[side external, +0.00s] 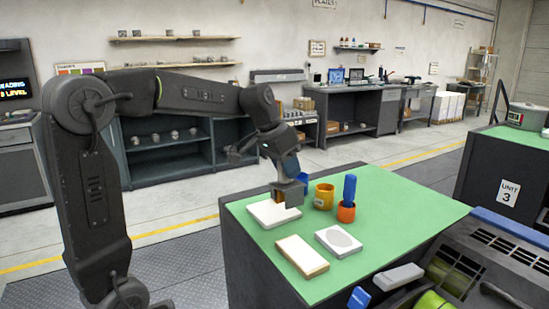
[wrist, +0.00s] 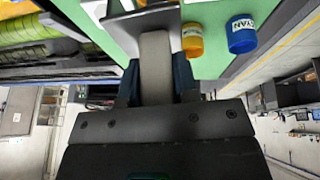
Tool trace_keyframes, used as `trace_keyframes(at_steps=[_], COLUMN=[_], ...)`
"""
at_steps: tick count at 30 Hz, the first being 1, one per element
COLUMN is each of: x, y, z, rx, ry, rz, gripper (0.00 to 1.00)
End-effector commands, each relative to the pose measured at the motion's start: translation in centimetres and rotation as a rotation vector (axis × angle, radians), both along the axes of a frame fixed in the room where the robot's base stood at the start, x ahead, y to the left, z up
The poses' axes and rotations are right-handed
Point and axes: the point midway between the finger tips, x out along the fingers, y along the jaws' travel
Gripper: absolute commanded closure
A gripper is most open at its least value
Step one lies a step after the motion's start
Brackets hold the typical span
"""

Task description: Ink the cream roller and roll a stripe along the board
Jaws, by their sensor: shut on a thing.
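My gripper (side external: 289,172) points down over the green bench top, above the white slab (side external: 268,215) at its left. It is shut on a tool with a flat grey-beige handle (wrist: 156,65), seen between the dark fingers in the wrist view. The tool's lower end (side external: 293,194) looks like a grey block with a tan part beside it; I cannot tell whether it touches the slab. The roller's cream surface is not clearly visible. A cream board with tan edges (side external: 302,256) lies nearest the front. A white plate with a grey disc (side external: 338,241) lies to its right.
A yellow jar (side external: 324,197) and a blue jar labelled CYAN (wrist: 242,35) stand close to my gripper. An orange holder (side external: 346,212) with an upright blue-handled tool (side external: 350,188) stands right of them. The bench's right part is clear; machinery borders its front.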

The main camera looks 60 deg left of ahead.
Motion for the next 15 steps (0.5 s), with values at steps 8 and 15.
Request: trace_keyframes(at_steps=[8,15], x=[-2.2,-2.3], y=[-5.5,-5.8], z=[0.0,-1.4], rx=[-0.001,-0.003], ry=[-0.008,-0.006], rz=[-0.002,0.000], gripper=[0.96,0.96])
